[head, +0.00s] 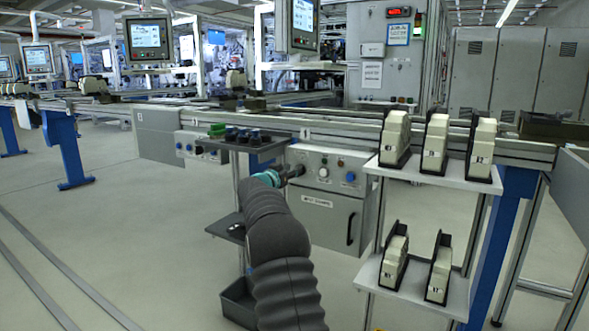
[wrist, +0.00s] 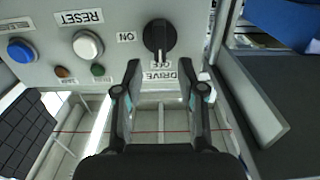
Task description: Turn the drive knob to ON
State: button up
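The drive knob (wrist: 159,38) is a round black rotary knob on the pale control panel, near the top middle of the wrist view. Its raised bar runs up and down in the picture. The ON label (wrist: 126,37) is left of it, and the DRIVE label (wrist: 160,76) is below it. My gripper (wrist: 161,72) is open, with its fingers apart on either side of the DRIVE label, short of the knob and with nothing between them. In the head view my gripper (head: 291,173) is at the left part of the control panel (head: 319,187); the knob is not clearly visible there.
The white RESET button (wrist: 87,45) and a blue button (wrist: 21,50) are left of the knob. Small brown and green lamps sit below RESET. In the head view, a shelf (head: 428,175) with pale units stands right of the panel. Open floor lies to the left.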

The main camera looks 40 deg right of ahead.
jog(key=shift+x, duration=1.3)
grip_shut()
